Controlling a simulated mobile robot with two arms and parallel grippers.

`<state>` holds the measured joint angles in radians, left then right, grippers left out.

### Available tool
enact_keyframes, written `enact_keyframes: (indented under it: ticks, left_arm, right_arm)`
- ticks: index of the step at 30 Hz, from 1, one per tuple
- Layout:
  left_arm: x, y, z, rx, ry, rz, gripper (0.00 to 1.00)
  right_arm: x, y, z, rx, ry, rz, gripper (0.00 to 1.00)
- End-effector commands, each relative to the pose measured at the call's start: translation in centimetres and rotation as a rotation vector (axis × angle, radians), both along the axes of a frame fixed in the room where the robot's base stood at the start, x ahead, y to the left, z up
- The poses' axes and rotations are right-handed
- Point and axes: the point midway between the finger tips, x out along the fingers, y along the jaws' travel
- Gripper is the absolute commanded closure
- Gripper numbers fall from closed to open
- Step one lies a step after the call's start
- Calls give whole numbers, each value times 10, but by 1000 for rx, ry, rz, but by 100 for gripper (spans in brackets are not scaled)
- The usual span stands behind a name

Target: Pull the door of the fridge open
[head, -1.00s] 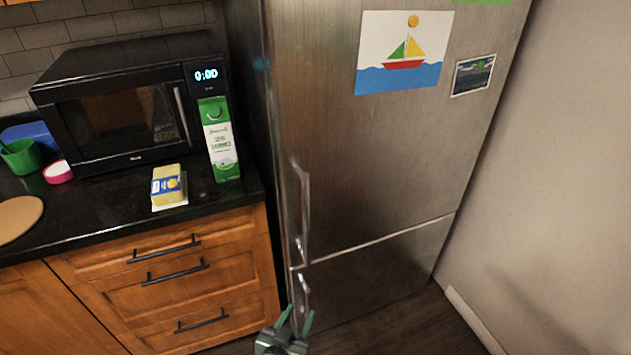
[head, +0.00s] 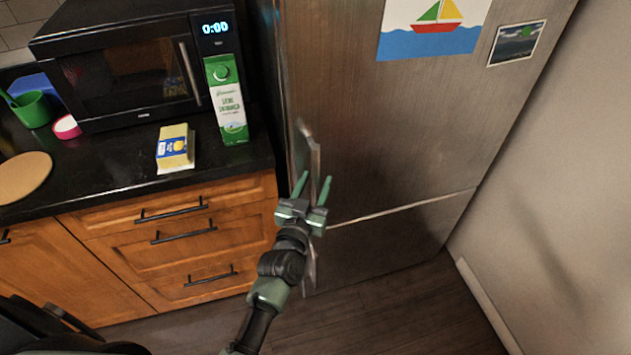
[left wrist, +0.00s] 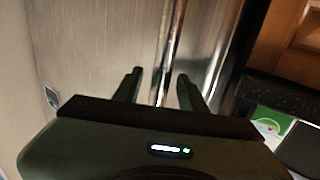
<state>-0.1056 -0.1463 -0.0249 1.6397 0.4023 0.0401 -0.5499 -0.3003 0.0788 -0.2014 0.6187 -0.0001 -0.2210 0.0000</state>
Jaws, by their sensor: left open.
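The steel fridge (head: 400,130) stands right of the counter, with its upper door closed. The upper door's vertical handle (head: 313,150) is at the door's left edge. My left gripper (head: 315,178) is open and empty, its two green fingers pointing up at the lower part of this handle. In the left wrist view, a bright handle bar (left wrist: 172,45) runs between the open fingers of the left gripper (left wrist: 159,75). I cannot tell whether the fingers reach around it. The lower door's handle (head: 311,268) is partly hidden behind my arm. My right gripper is not in view.
Left of the fridge, the black counter (head: 110,180) holds a microwave (head: 125,80), a green and white carton (head: 227,105) and a yellow pack (head: 174,147). Wooden drawers (head: 185,245) are below. A wall (head: 560,180) stands at the right. The floor before the fridge is clear.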

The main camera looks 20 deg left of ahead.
Motion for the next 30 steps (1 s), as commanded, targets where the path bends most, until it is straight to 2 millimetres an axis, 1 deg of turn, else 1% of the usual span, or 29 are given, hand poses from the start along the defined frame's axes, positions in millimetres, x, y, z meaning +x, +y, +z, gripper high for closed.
enact_keyframes:
  ticks: [2,8,9,11,12,13,30]
  left_arm:
    - [2,0,0,0,1,0,59]
    - [2,0,0,1,1,0,59]
    - [2,0,0,1,1,0,70]
    - [2,0,0,1,1,0,86]
    - [2,0,0,1,1,0,98]
    - [2,0,0,1,1,0,100]
    - [2,0,0,1,1,0,100]
  right_arm:
    - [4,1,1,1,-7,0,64]
    - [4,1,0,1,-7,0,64]
    - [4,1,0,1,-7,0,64]
    - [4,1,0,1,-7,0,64]
    - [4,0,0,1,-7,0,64]
    - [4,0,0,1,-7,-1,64]
    - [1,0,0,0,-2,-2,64]
